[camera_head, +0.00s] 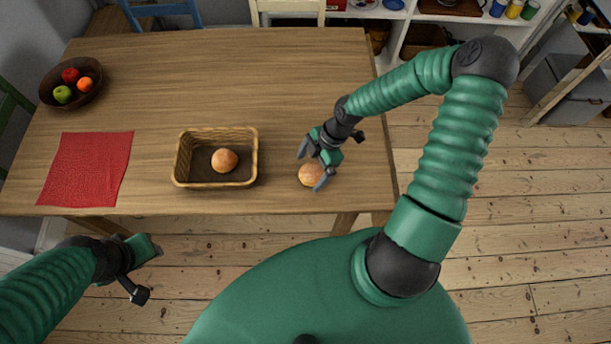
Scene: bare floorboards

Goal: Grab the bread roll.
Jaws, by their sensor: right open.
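A round golden-brown bread roll (310,175) lies on the wooden table near its front right part. My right gripper (312,169) is open, with its fingers around or just above this roll; I cannot tell whether they touch it. A second roll (224,160) lies inside the wicker basket (182,160), left of the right gripper. My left gripper (146,270) is in front of the table, low at the left, away from both rolls; its jaws are not clear enough to read.
The table (230,80) has a red cloth (87,168) and a dark fruit bowl (50,98) at the left. Chairs stand behind the table, one blue (163,9) and one cream (290,6). The tabletop behind the basket is clear.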

